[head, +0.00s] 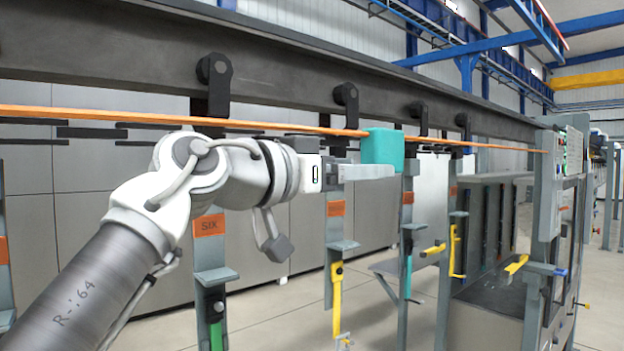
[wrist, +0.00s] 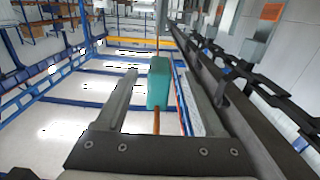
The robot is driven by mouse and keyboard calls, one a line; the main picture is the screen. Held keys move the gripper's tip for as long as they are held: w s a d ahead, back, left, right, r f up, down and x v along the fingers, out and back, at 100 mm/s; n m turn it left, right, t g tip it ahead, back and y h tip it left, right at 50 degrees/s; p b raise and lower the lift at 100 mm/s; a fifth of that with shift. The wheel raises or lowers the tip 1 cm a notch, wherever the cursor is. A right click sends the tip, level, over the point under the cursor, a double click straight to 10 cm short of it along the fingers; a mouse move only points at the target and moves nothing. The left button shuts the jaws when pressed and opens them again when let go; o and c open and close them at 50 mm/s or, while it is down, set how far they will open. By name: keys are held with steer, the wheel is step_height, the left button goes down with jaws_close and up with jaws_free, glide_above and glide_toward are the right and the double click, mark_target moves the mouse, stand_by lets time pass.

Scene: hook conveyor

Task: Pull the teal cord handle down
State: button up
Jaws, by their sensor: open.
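The teal cord handle (head: 382,147) is a block on an orange cord that runs across the head view in front of the overhead rail. My gripper (head: 380,171) is at the handle, with its fingers reaching right at the height of the handle's lower part. In the wrist view the teal handle (wrist: 159,82) lies between my two open fingers (wrist: 158,85), with a gap visible on each side. Whether a finger touches it cannot be told. The orange cord (head: 460,142) continues on both sides of the handle.
A dark overhead rail (head: 300,60) carries several hangers above the cord. Grey posts with orange labels (head: 209,225) and coloured levers (head: 337,290) stand below. A grey control cabinet (head: 550,200) stands at the right. Open floor shows at the lower middle.

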steer(key=v, duration=0.9)
steer(key=shift+b, duration=0.3)
steer(key=shift+d, duration=0.1)
